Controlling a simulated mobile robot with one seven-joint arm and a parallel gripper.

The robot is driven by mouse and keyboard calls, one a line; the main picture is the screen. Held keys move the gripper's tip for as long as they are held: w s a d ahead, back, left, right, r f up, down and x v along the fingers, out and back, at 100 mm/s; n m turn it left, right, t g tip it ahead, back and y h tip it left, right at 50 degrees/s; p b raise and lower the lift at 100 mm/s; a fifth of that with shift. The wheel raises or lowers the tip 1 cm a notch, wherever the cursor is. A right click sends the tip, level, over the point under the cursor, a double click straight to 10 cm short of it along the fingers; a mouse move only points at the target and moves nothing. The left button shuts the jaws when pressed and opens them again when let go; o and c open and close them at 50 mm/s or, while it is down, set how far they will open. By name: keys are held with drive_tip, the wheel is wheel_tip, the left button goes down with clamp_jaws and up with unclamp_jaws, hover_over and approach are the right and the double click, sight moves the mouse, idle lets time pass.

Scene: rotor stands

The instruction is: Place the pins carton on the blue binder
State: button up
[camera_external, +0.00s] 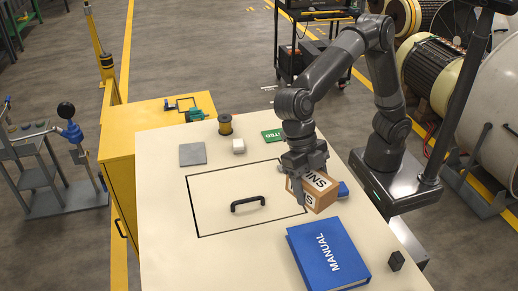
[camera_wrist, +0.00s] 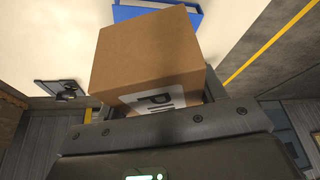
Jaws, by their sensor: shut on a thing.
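The pins carton (camera_external: 321,190) is a brown cardboard box with a white label. My gripper (camera_external: 304,178) is shut on it, above the right part of the table. The carton (camera_wrist: 148,55) fills the middle of the wrist view, between the fingers of my gripper (camera_wrist: 165,118). The blue binder (camera_external: 328,254), marked MANUAL, lies flat at the table's front right, nearer the camera than the carton. Part of the binder (camera_wrist: 128,12) shows behind the carton in the wrist view. The carton is apart from the binder in the external view.
A black handle (camera_external: 248,204) stands up from an outlined panel (camera_external: 215,190) in the table's middle. A small black block (camera_external: 396,261) is right of the binder. A blue item (camera_external: 343,189) lies partly hidden behind the carton. A green box (camera_external: 273,136), grey plate (camera_external: 192,154) and spool (camera_external: 225,124) stand further back.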

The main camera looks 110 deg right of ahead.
sight(319, 194)
drive_tip(key=a+f, duration=0.2)
drive_tip(key=a, duration=0.1)
drive_tip(key=s+a+f, duration=0.1)
drive_tip(key=a+f, duration=0.1)
drive_tip(key=a, duration=0.1)
drive_tip(key=a+f, duration=0.2)
drive_tip(key=a, duration=0.2)
drive_tip(key=shift+s+a+f, duration=0.1)
drive_tip(key=shift+s, duration=0.1)
drive_tip(key=shift+f, duration=2)
drive_tip(key=shift+f, duration=0.1)
drive_tip(key=o, duration=1.2)
drive_tip(key=shift+f, duration=0.15)
drive_tip(key=v, duration=1.2)
drive_tip(key=shift+a, duration=0.1)
drive_tip(key=shift+r, duration=0.25)
